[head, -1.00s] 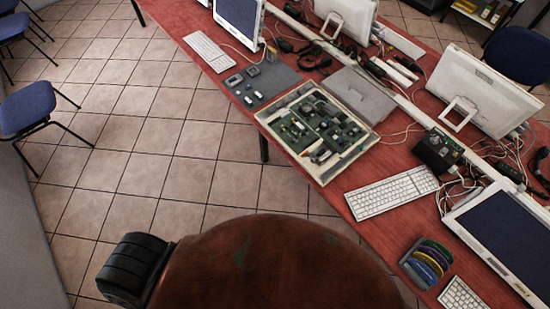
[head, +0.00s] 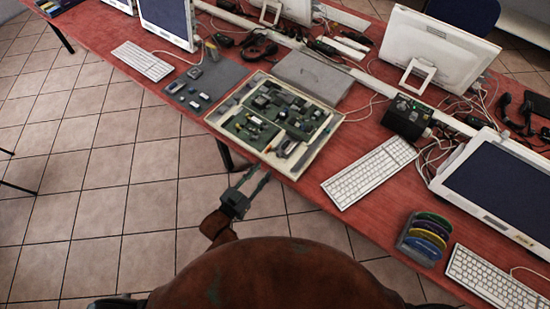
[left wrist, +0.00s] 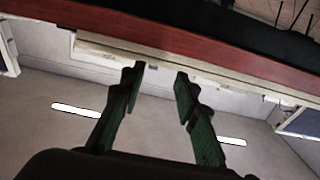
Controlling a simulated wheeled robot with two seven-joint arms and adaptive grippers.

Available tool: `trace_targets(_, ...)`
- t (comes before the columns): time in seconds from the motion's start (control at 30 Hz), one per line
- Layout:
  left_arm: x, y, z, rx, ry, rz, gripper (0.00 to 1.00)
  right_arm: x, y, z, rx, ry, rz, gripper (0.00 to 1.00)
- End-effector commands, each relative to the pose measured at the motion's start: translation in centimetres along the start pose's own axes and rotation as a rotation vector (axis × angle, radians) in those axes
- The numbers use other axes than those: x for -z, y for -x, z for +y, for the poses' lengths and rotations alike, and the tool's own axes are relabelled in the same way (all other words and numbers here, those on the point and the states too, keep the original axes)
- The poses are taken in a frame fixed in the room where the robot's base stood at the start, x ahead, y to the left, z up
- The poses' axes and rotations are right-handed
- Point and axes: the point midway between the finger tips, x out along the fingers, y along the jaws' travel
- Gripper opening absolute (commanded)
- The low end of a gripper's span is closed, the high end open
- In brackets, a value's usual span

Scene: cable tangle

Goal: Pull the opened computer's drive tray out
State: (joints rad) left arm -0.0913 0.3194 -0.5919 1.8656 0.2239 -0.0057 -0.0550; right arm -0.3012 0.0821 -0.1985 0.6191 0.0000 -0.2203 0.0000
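The opened computer (head: 277,124) lies flat on the red table, a cream case with green boards and dark parts inside. A lighter grey part (head: 285,146) sits at its near edge; I cannot tell whether it is the drive tray. My left gripper (head: 258,180) is open and empty, just in front of the table's near edge, below and left of the case's near corner. In the left wrist view its two fingers (left wrist: 158,68) stand apart, with the case's pale edge (left wrist: 200,65) beyond them.
A keyboard (head: 370,172) lies right of the case and a dark mat with small parts (head: 206,84) lies left. A closed grey box (head: 312,78) is behind it. A disc rack (head: 424,238) stands near the table's front edge. Bare red tabletop (head: 312,186) shows beside the case.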

Motion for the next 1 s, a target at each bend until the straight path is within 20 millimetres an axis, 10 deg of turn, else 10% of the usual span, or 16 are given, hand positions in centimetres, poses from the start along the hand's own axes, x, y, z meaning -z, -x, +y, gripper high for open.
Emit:
trace_targets(0.6,1.7,-7.4,0.7,-0.014,0.0,0.032,0.29,-0.2,-1.2,-0.3,0.004,0.001,-0.004,0.26)
trace_targets(1.0,1.7,-8.0,0.7,-0.013,0.0,0.03,0.28,-0.2,-1.3,-0.6,0.006,0.001,-0.004,0.26)
